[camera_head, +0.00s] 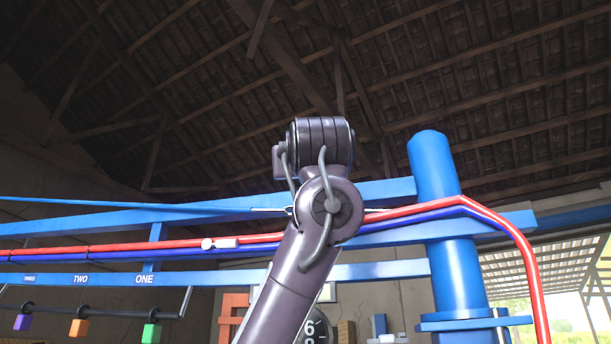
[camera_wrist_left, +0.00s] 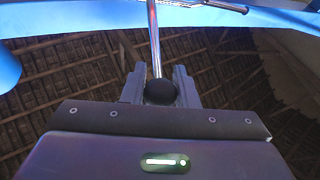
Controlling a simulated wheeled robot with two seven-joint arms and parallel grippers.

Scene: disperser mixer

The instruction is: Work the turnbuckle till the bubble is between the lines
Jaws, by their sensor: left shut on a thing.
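In the left wrist view my left gripper (camera_wrist_left: 160,88) is shut on a black ball knob (camera_wrist_left: 160,92) at the end of a silver rod (camera_wrist_left: 154,40). The rod runs up to the blue beam at the picture's top. A slim silver fitting (camera_wrist_left: 230,6), perhaps part of the turnbuckle, shows at the top right. In the head view a thin stay ends in a silver fitting (camera_head: 271,209) that passes behind my arm. That arm hides the knob and gripper there. I cannot make out a bubble or its lines. My right gripper is not in view.
A blue post (camera_head: 455,270) stands right of my arm, with blue beams (camera_head: 385,270) running left. Red (camera_head: 130,247) and blue hoses run along them, with a small white piece (camera_head: 226,242). Coloured blocks (camera_head: 151,333) hang at lower left. A dial (camera_head: 312,328) is partly hidden.

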